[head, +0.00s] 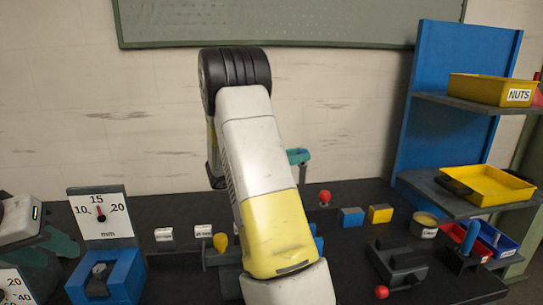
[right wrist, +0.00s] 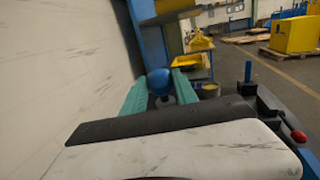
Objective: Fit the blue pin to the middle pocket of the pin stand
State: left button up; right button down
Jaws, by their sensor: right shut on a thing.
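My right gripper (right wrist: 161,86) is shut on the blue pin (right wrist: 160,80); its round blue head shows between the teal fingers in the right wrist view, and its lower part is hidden. In the head view my right arm covers the middle of the bench, and only a teal part of the right gripper (head: 299,156) shows beside it. My left gripper (head: 46,250) is at the far left, its teal fingers apart and empty. The pin stand cannot be made out clearly; a dark block (head: 229,276) is partly hidden behind my arm, and I cannot see its pockets.
A yellow-headed piece (head: 220,242) stands left of my arm. A blue dial gauge block (head: 107,278) is at the left. Right of my arm are a red ball (head: 325,196), blue (head: 351,217) and yellow (head: 380,214) blocks, a tin (head: 424,227) and a grey fixture (head: 402,265).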

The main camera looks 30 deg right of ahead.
jog(key=shift+f, duration=5.25)
jog(key=shift+r, duration=0.15)
